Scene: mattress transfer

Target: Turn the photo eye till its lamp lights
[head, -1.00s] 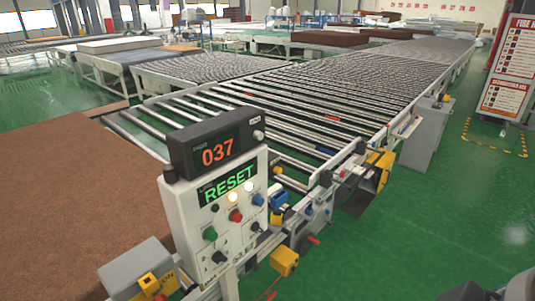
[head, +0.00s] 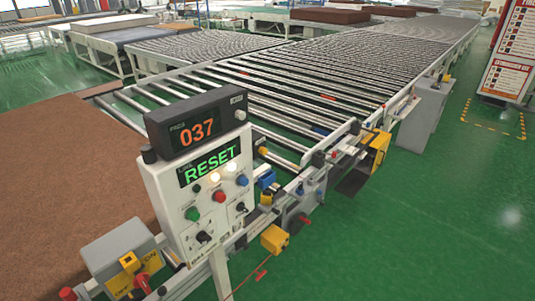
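Small devices sit along the near conveyor rail, and I cannot tell for sure which is the photo eye. A blue device (head: 266,180) sits just right of the control panel (head: 196,205), with a small yellow part below it. A yellow box (head: 274,239) hangs lower, with a red piece below it. A larger yellow unit (head: 375,150) is further along the rail. No lit lamp can be made out on these devices. The panel shows "RESET" in green and has two glowing white lamps. Neither of my grippers is in view.
A counter display (head: 198,131) reading 037 tops the panel. A brown mattress (head: 60,170) lies at the left. A grey box with yellow and red parts (head: 118,255) stands at the lower left. The roller conveyor (head: 300,90) runs back. Green floor (head: 430,220) is clear at right.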

